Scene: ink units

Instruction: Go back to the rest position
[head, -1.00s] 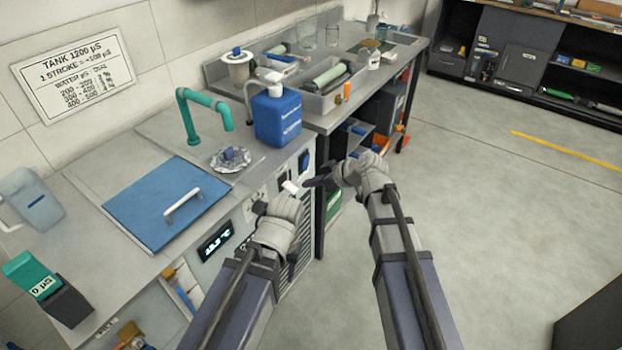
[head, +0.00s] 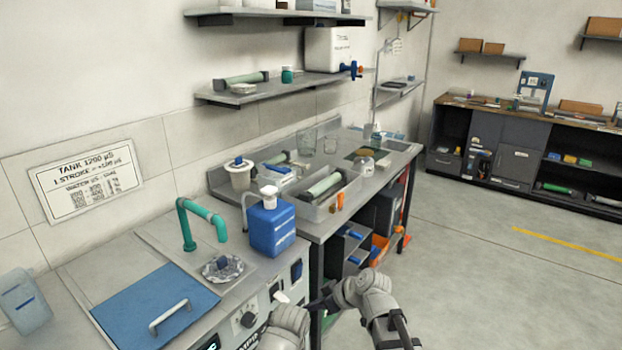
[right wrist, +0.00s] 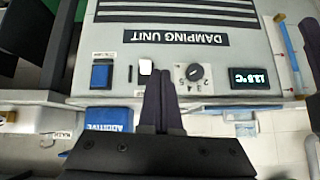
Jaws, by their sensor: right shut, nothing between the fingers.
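My right gripper (head: 312,303) is at the bottom middle of the head view, in front of the bench units. In the right wrist view (right wrist: 158,75) its two dark fingers are together, with nothing between them. They point at the front panel of the damping unit (right wrist: 200,18), which appears upside down there. I cannot tell whether they touch the panel. My left gripper (head: 287,328) is at the bottom edge of the head view, left of the right one. Its fingers are hidden or cut off.
The bench holds a blue bottle (head: 270,228), a teal tap (head: 190,222), a blue lid (head: 150,300) and a grey tray (head: 322,208). Shelves (head: 275,92) hang above. Open floor (head: 480,270) lies to the right, with dark cabinets (head: 500,150) at the back.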

